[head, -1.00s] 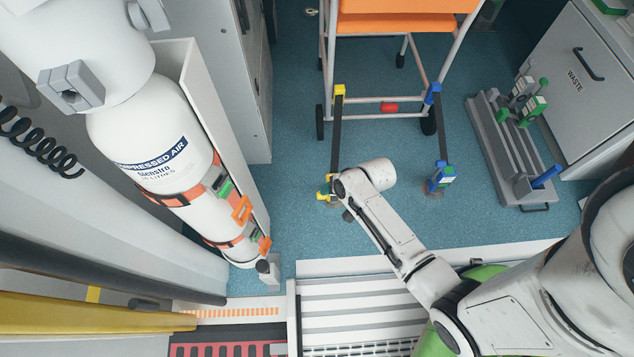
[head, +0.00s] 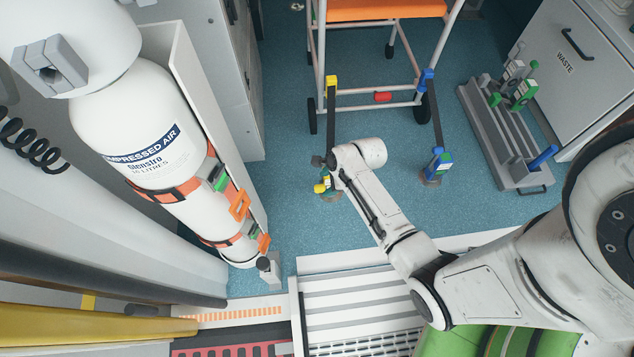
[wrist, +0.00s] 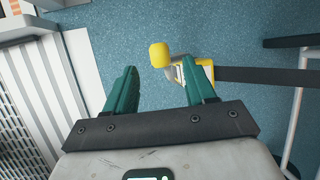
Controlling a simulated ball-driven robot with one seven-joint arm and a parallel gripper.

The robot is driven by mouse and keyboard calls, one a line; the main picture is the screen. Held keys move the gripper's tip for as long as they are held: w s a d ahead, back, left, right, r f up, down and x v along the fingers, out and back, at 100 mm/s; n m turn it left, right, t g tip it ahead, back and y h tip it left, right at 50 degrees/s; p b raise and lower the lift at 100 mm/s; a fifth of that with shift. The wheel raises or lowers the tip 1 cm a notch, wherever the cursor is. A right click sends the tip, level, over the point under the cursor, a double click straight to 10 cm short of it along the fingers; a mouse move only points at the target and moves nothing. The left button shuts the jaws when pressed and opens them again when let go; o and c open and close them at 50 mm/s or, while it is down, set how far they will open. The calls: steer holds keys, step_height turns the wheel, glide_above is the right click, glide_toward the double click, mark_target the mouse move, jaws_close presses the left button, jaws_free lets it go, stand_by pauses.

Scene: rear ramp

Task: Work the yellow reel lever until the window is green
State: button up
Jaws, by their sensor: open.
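The yellow reel lever (wrist: 159,54) shows its rounded knob in the wrist view, just beyond the gap between my fingertips. My gripper (wrist: 157,74) is open, with two teal fingers apart and nothing between them. The yellow reel (wrist: 199,72) is partly hidden behind the right finger, and its dark strap (wrist: 265,76) runs off to the right. In the head view the lever (head: 320,188) sits low on the floor below my wrist, which partly covers the reel. I cannot make out the window or its colour.
A blue reel (head: 437,165) stands on the floor to the right, strapped to the orange chair (head: 385,10). A grey rack (head: 510,145) lies farther right by the waste cabinet. The air cylinder (head: 150,140) stands left. Blue floor (head: 285,190) is clear between.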

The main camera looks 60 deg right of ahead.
mark_target(321, 187)
steer(key=b+x, duration=0.4)
steer(key=x, duration=0.4)
steer(key=shift+c, duration=0.4)
jaws_close()
